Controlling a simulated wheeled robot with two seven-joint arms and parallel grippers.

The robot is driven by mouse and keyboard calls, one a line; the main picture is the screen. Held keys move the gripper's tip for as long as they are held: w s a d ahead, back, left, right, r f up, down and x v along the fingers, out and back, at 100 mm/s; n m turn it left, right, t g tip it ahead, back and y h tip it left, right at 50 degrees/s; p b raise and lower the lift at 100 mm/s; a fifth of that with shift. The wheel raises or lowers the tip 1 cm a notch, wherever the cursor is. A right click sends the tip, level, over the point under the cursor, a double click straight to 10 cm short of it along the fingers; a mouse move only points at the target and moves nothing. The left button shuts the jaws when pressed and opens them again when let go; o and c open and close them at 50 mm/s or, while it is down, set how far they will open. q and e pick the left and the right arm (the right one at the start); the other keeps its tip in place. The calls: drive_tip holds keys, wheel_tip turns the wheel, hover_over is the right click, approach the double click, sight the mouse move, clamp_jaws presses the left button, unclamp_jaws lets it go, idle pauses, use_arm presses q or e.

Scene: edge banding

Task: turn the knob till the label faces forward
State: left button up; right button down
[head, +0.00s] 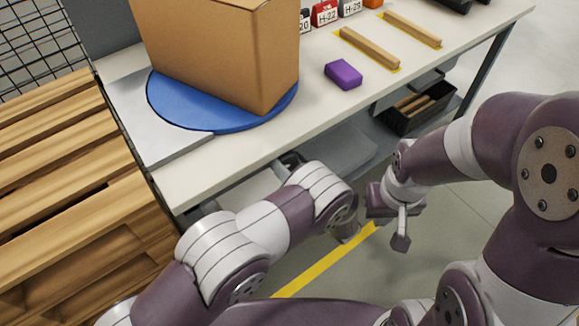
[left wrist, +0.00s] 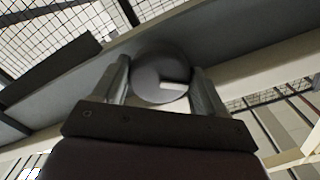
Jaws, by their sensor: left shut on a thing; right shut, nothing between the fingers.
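A round dark grey knob (left wrist: 160,78) with a pale bar mark on its face shows in the left wrist view. My left gripper (left wrist: 163,82) is shut on the knob, one finger on each side. In the head view the knob is hidden, and the left gripper is mostly hidden behind my left arm near the table's front edge. A brown cardboard box (head: 220,55) stands on a blue turntable (head: 170,107). No label shows on the box faces in view. My right gripper (head: 401,239) is shut and empty, in front of the table.
A purple block (head: 343,74), two wooden strips (head: 369,47) and several labelled containers (head: 325,13) are on the white table (head: 230,150). Stacked wooden pallets (head: 70,200) stand at the left. A black bin (head: 418,108) is below the table.

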use_arm(q)
drive_tip(key=o, duration=1)
drive_tip(key=shift+o, duration=0.2)
